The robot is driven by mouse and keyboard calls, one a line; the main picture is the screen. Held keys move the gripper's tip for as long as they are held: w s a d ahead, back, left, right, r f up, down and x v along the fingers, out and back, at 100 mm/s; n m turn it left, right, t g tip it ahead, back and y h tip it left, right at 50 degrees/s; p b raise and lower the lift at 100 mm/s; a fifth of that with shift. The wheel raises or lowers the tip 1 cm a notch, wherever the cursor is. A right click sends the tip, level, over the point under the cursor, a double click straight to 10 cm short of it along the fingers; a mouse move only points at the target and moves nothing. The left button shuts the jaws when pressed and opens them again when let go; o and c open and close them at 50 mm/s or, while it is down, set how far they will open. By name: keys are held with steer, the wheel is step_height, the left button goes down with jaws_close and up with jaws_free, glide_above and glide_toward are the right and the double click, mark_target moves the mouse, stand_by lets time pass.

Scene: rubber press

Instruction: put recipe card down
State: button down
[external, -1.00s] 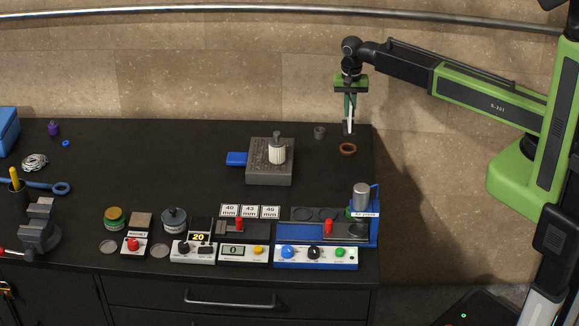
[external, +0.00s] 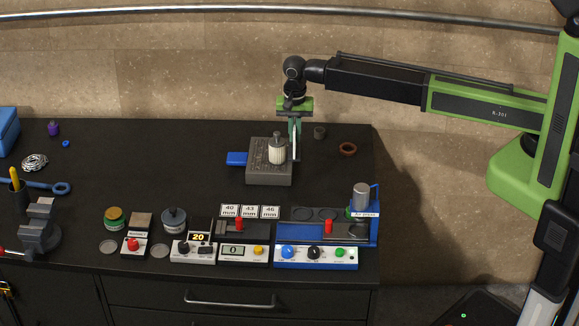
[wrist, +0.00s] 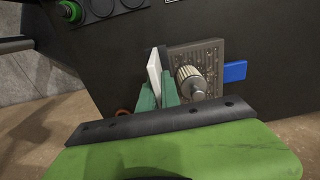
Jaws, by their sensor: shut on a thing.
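The recipe card is a thin white sheet (external: 296,145), held upright and seen nearly edge-on. My gripper (external: 295,134) is shut on it, at the right edge of the grey block, above the black bench. In the wrist view the card (wrist: 153,72) rises from between the green fingers of my gripper (wrist: 157,95), to the left of the ribbed white knob. The card's face cannot be read. I cannot tell whether its lower edge touches the bench or the block.
The grey engraved block (external: 268,176) carries a white ribbed knob (external: 277,152), with a blue tab (external: 237,158) at its left. A dark small cup (external: 320,132) and a brown ring (external: 348,149) lie to the right. The blue press (external: 316,258) stands in front.

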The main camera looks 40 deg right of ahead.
steer(key=s+a+f+b, duration=0.1)
steer(key=a+f+b, duration=0.3)
steer(key=a, duration=0.1)
steer(key=a+f+b, duration=0.3)
steer(key=a+b, duration=0.1)
steer(key=a, duration=0.2)
steer(key=s+a+f+b, duration=0.1)
steer(key=a+f+b, duration=0.3)
steer(key=a, duration=0.1)
steer(key=shift+s+a+f, duration=0.3)
steer(key=shift+f, duration=0.05)
steer(key=c, duration=1.6)
jaws_free()
steer(key=shift+o, duration=0.2)
steer(key=shift+r, duration=0.1)
step_height(320, 180, up, 13)
steer(key=p, duration=1.3)
